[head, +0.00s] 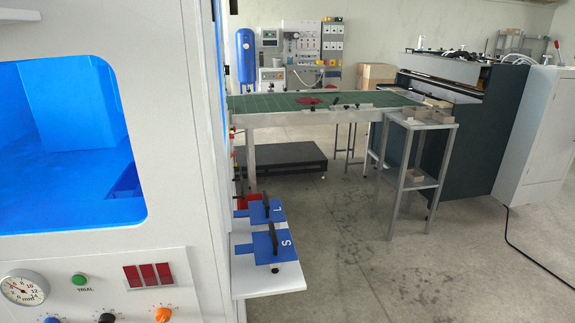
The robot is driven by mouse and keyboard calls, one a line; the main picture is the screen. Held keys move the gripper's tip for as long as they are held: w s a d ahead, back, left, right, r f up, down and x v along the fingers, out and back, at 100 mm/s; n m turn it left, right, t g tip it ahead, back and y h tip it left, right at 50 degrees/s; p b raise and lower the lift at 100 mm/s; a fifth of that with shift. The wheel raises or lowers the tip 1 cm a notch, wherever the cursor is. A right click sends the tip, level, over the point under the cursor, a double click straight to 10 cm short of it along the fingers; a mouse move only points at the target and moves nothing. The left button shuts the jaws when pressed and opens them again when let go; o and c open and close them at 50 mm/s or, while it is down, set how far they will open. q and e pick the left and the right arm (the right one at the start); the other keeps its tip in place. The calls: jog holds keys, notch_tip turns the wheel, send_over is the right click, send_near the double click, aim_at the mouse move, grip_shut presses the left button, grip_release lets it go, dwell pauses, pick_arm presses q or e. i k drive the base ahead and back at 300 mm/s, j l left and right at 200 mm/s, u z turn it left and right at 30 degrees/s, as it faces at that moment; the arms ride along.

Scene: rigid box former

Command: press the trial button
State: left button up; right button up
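The trial button (79,280) is a small round green button on the lower front panel of the large white machine at the left. The label "TRIAL" stands just below it. It lies between a round white gauge (24,288) on its left and a dark red display (149,274) on its right. Nothing covers the button. Neither of my grippers shows in the head view.
Blue, black and orange knobs (162,315) sit low on the panel. A window lit blue (65,140) is above. A white side shelf (268,281) holds blue blocks marked L and S. A green-topped table (320,99) stands behind.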

aim_at(77, 280)
jog(key=u, duration=1.4)
